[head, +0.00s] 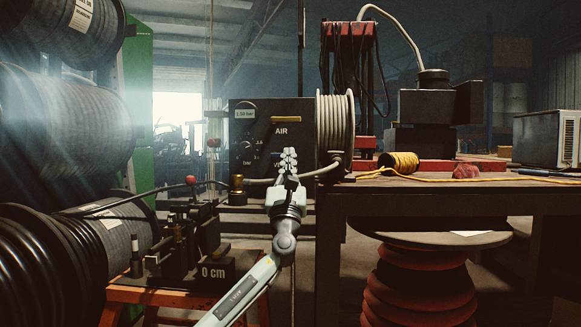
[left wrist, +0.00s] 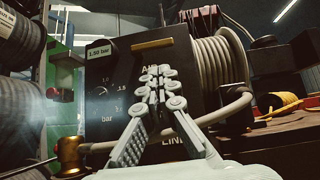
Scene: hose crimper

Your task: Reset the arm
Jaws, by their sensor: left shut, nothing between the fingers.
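My left gripper (head: 288,160) is raised in the middle of the head view, in front of the black air box (head: 262,150). Its fingers are shut with nothing between them. In the left wrist view the two fingertips (left wrist: 160,80) meet in front of the air box (left wrist: 120,75). They overlap the box in the picture; I cannot tell whether they touch it. My left arm comes up from the bottom of the head view. My right gripper is not in view.
A coiled hose (head: 335,125) hangs at the box's right side. A brass fitting (head: 238,190) is left of my gripper. The crimper bench marked 0 cm (head: 216,271) stands lower left. Large hose reels (head: 60,120) fill the left. A workbench (head: 430,181) with yellow rope (head: 398,161) stands right.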

